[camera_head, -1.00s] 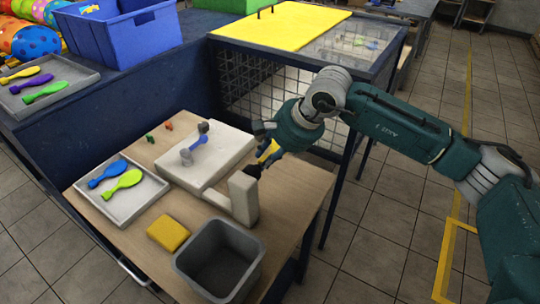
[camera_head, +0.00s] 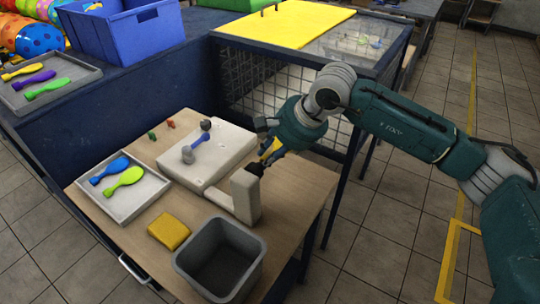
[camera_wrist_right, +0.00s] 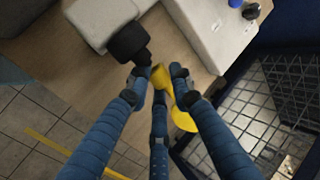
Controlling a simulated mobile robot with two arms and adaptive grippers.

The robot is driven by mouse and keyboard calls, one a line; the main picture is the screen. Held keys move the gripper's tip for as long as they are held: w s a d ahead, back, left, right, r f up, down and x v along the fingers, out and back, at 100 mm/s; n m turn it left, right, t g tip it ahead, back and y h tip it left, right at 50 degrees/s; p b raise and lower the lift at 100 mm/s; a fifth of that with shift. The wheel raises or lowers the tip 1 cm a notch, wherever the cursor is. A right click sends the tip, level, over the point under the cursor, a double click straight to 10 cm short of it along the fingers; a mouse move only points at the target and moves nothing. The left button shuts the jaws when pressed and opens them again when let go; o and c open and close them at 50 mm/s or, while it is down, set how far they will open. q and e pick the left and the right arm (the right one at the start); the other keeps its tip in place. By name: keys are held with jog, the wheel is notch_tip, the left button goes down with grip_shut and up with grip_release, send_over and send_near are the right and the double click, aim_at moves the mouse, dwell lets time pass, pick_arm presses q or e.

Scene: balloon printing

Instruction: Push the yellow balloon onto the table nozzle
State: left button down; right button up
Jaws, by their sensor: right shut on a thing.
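The yellow balloon (camera_wrist_right: 183,118) is between the fingers of my right gripper (camera_wrist_right: 160,78), which is shut on it. In the head view the balloon (camera_head: 272,151) shows as a small yellow patch under my right gripper (camera_head: 266,148). The black table nozzle (camera_wrist_right: 128,42) sticks out from the white upright block (camera_head: 245,198) on the wooden table. The balloon's neck end is very close to the nozzle tip; I cannot tell whether they touch. In the head view the nozzle (camera_head: 256,169) is small and partly hidden. My left gripper is not in view.
A white machine base with a blue-and-grey handle (camera_head: 200,142) stands behind. A tray (camera_head: 150,203) holds a blue and a lime balloon. A yellow sponge (camera_head: 169,231) and a grey bin (camera_head: 178,265) are at the front. A mesh-sided table (camera_head: 228,85) stands behind.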

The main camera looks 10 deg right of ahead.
jog(key=shift+o, duration=0.4)
jog(key=shift+s+a, duration=0.4)
jog(key=shift+a, duration=0.1)
jog(key=shift+r+b, duration=0.15)
jog(key=shift+b, duration=0.35)
dwell(1.9)
jog(key=shift+a+b, duration=0.1)
jog(key=shift+b, duration=0.3)
dwell(1.5)
jog(key=shift+w, duration=0.15)
dwell(0.6)
jog(key=shift+w+d+b, duration=0.3)
jog(key=shift+d+b, duration=0.05)
jog(key=shift+d, duration=0.3)
jog(key=shift+d+b, duration=0.15)
jog(key=shift+b, duration=0.2)
jog(key=shift+s+a, duration=0.3)
jog(key=shift+a, duration=0.05)
dwell(0.7)
